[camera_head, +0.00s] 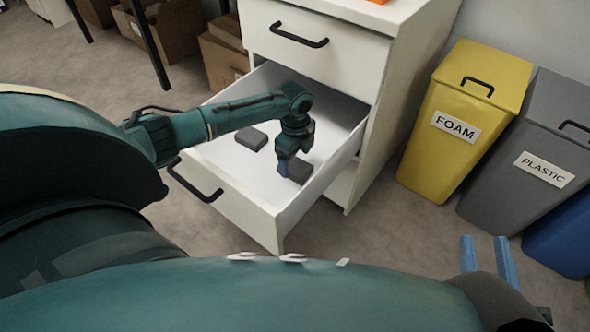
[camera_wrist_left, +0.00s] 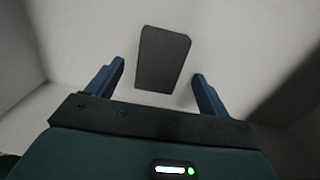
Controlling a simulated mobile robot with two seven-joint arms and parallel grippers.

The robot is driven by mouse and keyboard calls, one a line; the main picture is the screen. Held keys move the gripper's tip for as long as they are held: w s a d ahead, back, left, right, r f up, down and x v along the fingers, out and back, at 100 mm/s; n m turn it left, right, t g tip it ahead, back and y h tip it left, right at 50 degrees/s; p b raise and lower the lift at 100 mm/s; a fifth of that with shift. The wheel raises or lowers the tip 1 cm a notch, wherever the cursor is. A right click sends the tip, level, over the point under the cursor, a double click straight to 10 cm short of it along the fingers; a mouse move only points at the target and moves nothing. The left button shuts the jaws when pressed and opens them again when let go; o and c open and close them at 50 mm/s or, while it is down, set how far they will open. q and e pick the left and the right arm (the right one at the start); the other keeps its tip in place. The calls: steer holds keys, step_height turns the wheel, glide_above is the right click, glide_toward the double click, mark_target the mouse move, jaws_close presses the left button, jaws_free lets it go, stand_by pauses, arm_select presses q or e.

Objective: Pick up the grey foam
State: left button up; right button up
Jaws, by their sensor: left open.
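Two dark grey foam blocks lie in the open white drawer (camera_head: 232,196). One foam block (camera_head: 251,139) is toward the drawer's left side. The other foam block (camera_head: 299,171) is nearer the right side, close by my left gripper (camera_head: 287,165). In the left wrist view a grey foam block (camera_wrist_left: 163,59) lies on the drawer floor, just ahead of and between the two blue fingers of my open left gripper (camera_wrist_left: 162,82). The gripper is empty. My right gripper (camera_head: 489,262) shows at the lower right with its two blue fingers apart and nothing between them.
A yellow bin labelled FOAM (camera_head: 458,132) stands right of the cabinet (camera_head: 350,62). A grey bin labelled PLASTIC (camera_head: 538,163) and a blue bin (camera_head: 565,235) stand beyond it. Cardboard boxes (camera_head: 170,30) are behind at left. Drawer walls surround my left gripper.

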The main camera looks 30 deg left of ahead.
arm_select(q)
step_height(320, 180, down, 2)
steer(key=shift+s+f+b, duration=0.1)
steer(key=shift+f+b, duration=0.05)
steer(key=shift+b, duration=0.15)
steer(key=shift+f, duration=0.4)
steer(key=c, duration=1.1)
arm_select(e)
steer(key=shift+a+r, duration=0.1)
steer(key=shift+a, duration=0.1)
